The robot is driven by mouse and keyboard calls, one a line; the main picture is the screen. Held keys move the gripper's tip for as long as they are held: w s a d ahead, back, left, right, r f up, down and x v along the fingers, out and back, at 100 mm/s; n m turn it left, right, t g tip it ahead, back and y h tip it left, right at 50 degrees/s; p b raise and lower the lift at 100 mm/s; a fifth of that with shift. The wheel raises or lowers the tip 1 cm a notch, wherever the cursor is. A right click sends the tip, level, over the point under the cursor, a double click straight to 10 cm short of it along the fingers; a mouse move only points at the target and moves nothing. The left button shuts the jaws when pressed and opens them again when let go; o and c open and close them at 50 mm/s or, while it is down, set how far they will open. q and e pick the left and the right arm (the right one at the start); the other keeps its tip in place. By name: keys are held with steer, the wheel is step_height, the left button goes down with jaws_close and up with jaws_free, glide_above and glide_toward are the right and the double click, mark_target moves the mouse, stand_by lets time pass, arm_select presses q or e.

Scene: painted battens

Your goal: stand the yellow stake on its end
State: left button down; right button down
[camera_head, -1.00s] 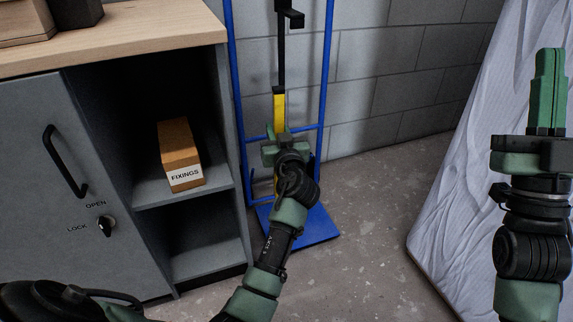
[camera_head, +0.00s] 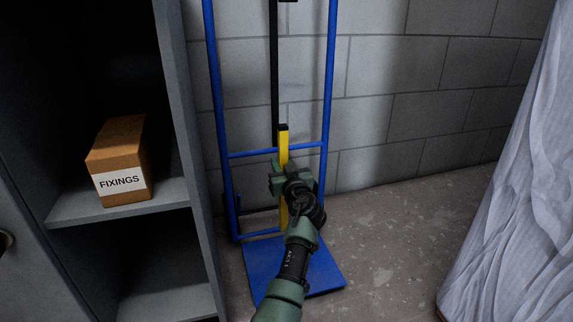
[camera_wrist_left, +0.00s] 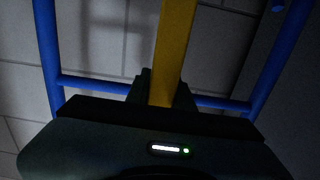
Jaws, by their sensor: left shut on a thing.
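The yellow stake (camera_head: 284,146) has a black top end and is upright in the head view, in front of the blue frame. My left gripper (camera_head: 284,180) is shut around it below the frame's crossbar. A short yellow length shows under the gripper, but my arm hides the lower end, so I cannot tell whether it touches the base plate. In the left wrist view the stake (camera_wrist_left: 174,50) rises from between the jaws (camera_wrist_left: 162,100). My right gripper is out of view.
The blue frame (camera_head: 328,90) with its flat blue base plate (camera_head: 318,270) stands by the block wall. An open cabinet with a FIXINGS box (camera_head: 121,165) is at left. A white draped sheet (camera_head: 510,200) is at right. Bare floor (camera_head: 395,235) lies between.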

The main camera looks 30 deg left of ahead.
arm_select(q)
steer(key=shift+s+r, duration=0.15)
steer(key=shift+r, duration=0.05)
step_height(320, 180, down, 7)
steer(key=b, duration=0.3)
steer(key=shift+f, duration=0.2)
stand_by(0.6)
steer(key=shift+f, duration=0.35)
stand_by(1.6)
steer(key=c, duration=0.8)
jaws_free()
steer(key=shift+d+f, duration=0.1)
steer(key=shift+f, duration=0.05)
